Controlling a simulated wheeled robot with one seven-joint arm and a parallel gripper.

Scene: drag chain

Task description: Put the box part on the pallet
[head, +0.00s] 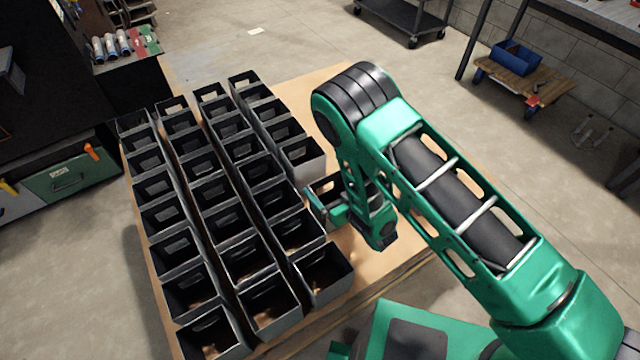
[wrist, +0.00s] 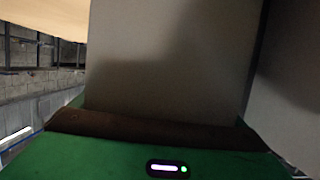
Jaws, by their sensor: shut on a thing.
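The box part (head: 324,186) is a dark grey open-topped box, partly hidden behind my arm in the head view. My gripper (head: 328,208) is shut on it at the right side of the rows of boxes. In the wrist view a plain grey wall of the box part (wrist: 165,60) fills the middle, close against my green gripper body. The pallet (head: 385,262) is a flat tan board under the boxes. The held box part is over the pallet, near the front end of the short right row. I cannot tell whether its bottom touches the board.
Several like boxes (head: 210,190) stand in close rows on the pallet's left and middle. The short right row ends at a box (head: 301,155) just behind the held one. Bare board lies to the right. A cart with a blue bin (head: 516,57) stands far off.

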